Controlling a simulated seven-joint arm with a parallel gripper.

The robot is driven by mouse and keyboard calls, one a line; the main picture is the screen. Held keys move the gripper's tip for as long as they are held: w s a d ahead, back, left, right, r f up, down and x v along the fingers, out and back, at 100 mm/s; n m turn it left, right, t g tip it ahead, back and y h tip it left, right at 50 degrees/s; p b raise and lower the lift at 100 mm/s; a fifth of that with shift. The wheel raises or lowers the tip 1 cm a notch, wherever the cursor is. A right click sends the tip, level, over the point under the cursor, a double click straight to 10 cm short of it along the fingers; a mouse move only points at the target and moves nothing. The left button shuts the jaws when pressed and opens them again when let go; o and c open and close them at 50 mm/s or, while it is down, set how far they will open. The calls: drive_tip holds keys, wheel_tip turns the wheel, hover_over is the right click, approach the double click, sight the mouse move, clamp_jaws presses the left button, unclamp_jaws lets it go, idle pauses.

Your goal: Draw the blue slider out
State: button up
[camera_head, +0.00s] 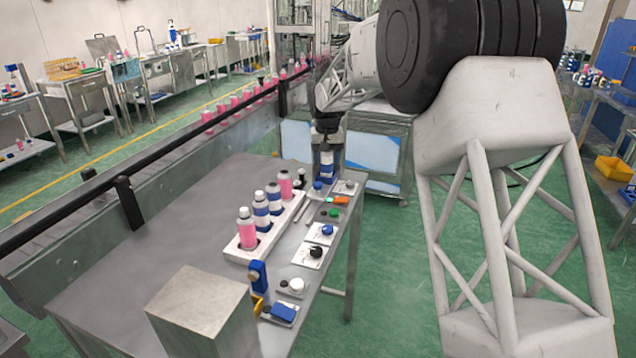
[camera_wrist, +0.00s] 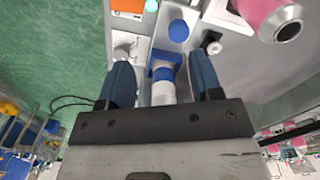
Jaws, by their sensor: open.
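My gripper (camera_head: 327,165) is at the far end of the grey table, pointing down. In the wrist view its two dark blue fingers stand apart (camera_wrist: 160,62). Between them is a blue collar-like part (camera_wrist: 163,73) on a white cylinder (camera_wrist: 163,92); this looks like the blue slider, though I cannot be sure. Gaps show on both sides, so the fingers do not appear to grip it. A round blue knob (camera_wrist: 178,31) lies just beyond the fingertips; it also shows in the head view (camera_head: 318,185). The slider's lower part is hidden.
A white rack (camera_head: 262,243) with pink and blue-banded bottles stands close to the left of the controls. A pink bottle (camera_wrist: 268,14) is near the right finger in the wrist view. Several knobs and an orange block (camera_head: 340,200) line the table's right edge. A conveyor runs behind.

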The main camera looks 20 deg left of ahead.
sight(318, 184)
drive_tip(key=a+f, duration=0.1)
drive_tip(key=w+a+f, duration=0.1)
drive_tip(key=a, duration=0.1)
drive_tip(key=shift+a, duration=0.15)
drive_tip(key=shift+f, duration=0.15)
drive_tip(key=shift+f, duration=3.8)
clamp_jaws()
